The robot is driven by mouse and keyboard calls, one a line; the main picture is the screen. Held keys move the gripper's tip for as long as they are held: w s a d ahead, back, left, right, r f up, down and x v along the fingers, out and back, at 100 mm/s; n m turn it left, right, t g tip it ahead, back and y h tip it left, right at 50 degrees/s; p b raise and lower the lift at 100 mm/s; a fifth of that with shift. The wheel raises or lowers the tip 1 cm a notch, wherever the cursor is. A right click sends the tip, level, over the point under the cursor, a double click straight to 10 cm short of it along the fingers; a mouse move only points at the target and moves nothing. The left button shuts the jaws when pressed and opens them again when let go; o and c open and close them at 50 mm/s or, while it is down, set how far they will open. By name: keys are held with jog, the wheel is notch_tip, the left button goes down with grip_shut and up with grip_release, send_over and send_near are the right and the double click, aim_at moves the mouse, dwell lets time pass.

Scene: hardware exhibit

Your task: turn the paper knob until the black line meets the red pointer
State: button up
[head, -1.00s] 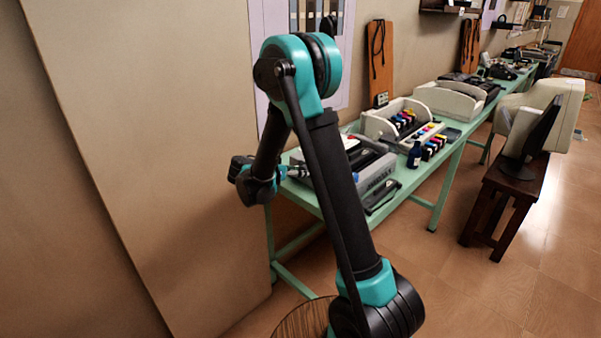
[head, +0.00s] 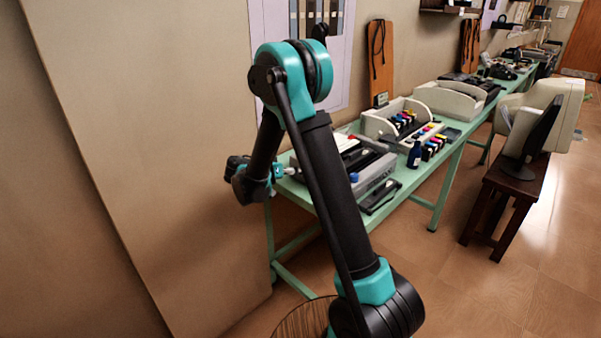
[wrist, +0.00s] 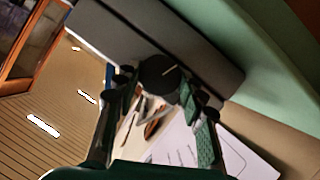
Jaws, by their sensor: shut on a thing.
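A dark round knob (wrist: 158,75) with a short pale line on its face sticks out from the end of a grey machine (wrist: 145,30) in the wrist view. My gripper (wrist: 157,94) has one finger on each side of the knob and is shut on it. In the head view my gripper (head: 281,172) is at the left end of the grey machine (head: 373,172) on the green table. The knob is too small and covered to make out there. I cannot make out a red pointer or a black line on the knob in either view.
A dark bench (head: 507,190) with a beige monitor stands at the right. Floor between is clear.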

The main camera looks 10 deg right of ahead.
jog(key=n, duration=0.1)
jog(key=n+g+h, duration=0.1)
jog(key=n, duration=0.1)
jog(key=shift+w+a+f+h, duration=0.1)
jog(key=shift+w+f+h, duration=0.1)
jog(key=shift+h, duration=0.1)
jog(key=shift+f+n+h, duration=0.15)
jog(key=shift+n+h, duration=0.85)
jog(key=shift+n, duration=1.1)
jog(key=o, duration=1.2)
jog(key=shift+c, duration=0.2)
jog(key=shift+a, duration=0.15)
jog(key=v, duration=0.7)
jog(key=shift+a, duration=0.2)
